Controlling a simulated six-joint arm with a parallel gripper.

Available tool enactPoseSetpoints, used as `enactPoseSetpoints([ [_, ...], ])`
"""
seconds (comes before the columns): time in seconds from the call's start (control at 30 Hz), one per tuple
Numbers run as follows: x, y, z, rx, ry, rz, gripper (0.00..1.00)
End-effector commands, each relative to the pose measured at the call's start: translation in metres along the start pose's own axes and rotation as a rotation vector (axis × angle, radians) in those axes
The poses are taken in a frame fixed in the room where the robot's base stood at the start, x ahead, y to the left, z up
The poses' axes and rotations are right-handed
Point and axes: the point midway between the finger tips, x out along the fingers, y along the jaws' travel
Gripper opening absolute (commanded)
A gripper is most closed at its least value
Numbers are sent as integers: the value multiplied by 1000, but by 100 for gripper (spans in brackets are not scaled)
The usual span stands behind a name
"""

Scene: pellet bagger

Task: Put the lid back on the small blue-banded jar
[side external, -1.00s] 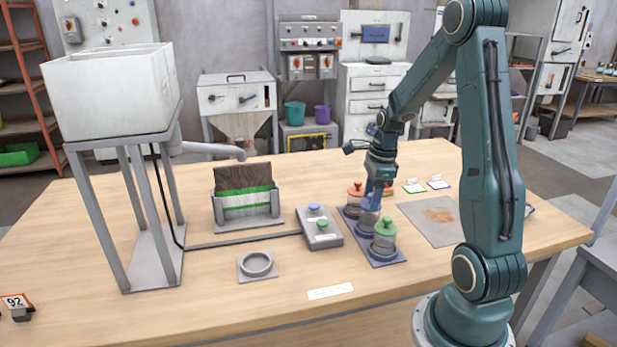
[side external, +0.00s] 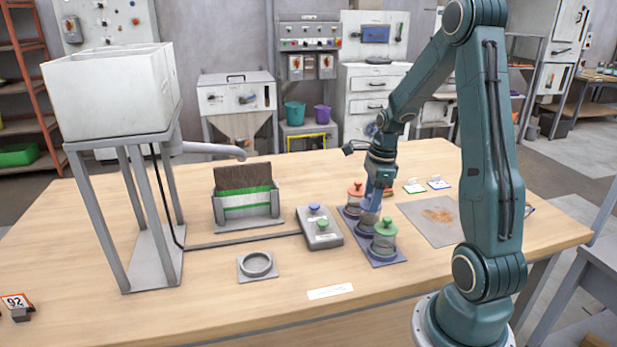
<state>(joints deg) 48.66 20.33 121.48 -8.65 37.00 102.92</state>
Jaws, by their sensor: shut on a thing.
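The small blue-banded jar (side external: 367,221) stands in the middle of a blue-grey jar plate (side external: 388,262), between a red-lidded jar (side external: 355,194) and a green-lidded jar (side external: 384,240). Its top looks uncovered and brownish. My gripper (side external: 374,207) points down just above and slightly right of this jar. It is shut on a small bluish thing, seemingly the jar's lid, mostly hidden by the fingers. Whether the lid touches the jar's rim cannot be told from this view.
A grey button box (side external: 320,240) stands left of the jars. A stained grey mat (side external: 432,232) lies to the right, with small cards (side external: 414,188) behind it. A bag holder (side external: 246,222), an empty ring stand (side external: 257,278) and the hopper frame (side external: 125,215) are further left. The front table is mostly clear.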

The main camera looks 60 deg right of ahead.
Motion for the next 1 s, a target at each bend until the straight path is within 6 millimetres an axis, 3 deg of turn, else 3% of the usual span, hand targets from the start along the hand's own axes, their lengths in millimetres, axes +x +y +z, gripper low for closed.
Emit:
enactPoseSetpoints([
  [0.87,1,0,0,0,0,0,28],
  [0.9,1,0,0,0,0,0,57],
  [1.0,1,0,0,0,0,0,74],
])
